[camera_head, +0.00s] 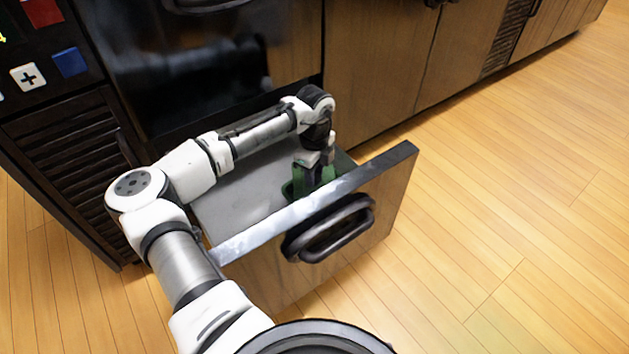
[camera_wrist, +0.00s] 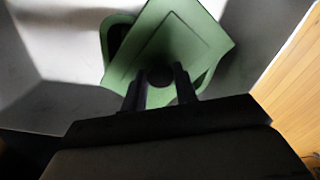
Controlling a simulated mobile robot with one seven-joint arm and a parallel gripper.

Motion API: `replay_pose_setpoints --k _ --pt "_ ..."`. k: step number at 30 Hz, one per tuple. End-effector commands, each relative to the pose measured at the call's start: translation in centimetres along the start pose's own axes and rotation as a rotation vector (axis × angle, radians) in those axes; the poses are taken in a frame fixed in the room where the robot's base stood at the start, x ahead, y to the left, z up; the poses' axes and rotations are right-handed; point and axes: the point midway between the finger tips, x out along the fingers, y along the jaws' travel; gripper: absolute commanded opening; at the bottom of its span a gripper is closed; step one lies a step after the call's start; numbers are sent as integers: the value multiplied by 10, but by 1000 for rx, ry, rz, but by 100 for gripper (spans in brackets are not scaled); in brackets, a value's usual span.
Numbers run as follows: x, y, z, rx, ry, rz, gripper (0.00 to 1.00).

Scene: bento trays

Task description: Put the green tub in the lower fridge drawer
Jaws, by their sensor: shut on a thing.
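The green tub (camera_head: 297,184) is inside the open lower drawer (camera_head: 290,222), toward its right end and close behind the front panel. My gripper (camera_head: 314,178) reaches down into the drawer from above and is shut on the tub. In the wrist view the green tub (camera_wrist: 176,45) shows between and beyond the two dark fingers (camera_wrist: 160,88), with pale drawer walls around it. The tub looks tilted in that view. I cannot tell whether it touches the drawer floor.
The drawer front has a dark loop handle (camera_head: 330,228). Dark glossy and brown cabinet fronts (camera_head: 370,70) stand behind. A louvred dark panel (camera_head: 70,150) is at the left. The wooden floor (camera_head: 510,200) at the right is clear. The drawer's left part looks empty.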

Motion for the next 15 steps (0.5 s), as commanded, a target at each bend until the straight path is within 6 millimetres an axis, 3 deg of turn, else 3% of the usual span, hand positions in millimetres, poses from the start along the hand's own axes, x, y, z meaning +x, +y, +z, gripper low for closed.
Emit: replay_pose_setpoints --k 1,4,14,15 --pt "13 0 0 0 -1 0 0" --pt "23 0 0 0 -1 0 0" --pt "23 0 0 0 1 -1 0" --pt "25 0 0 0 0 0 30"
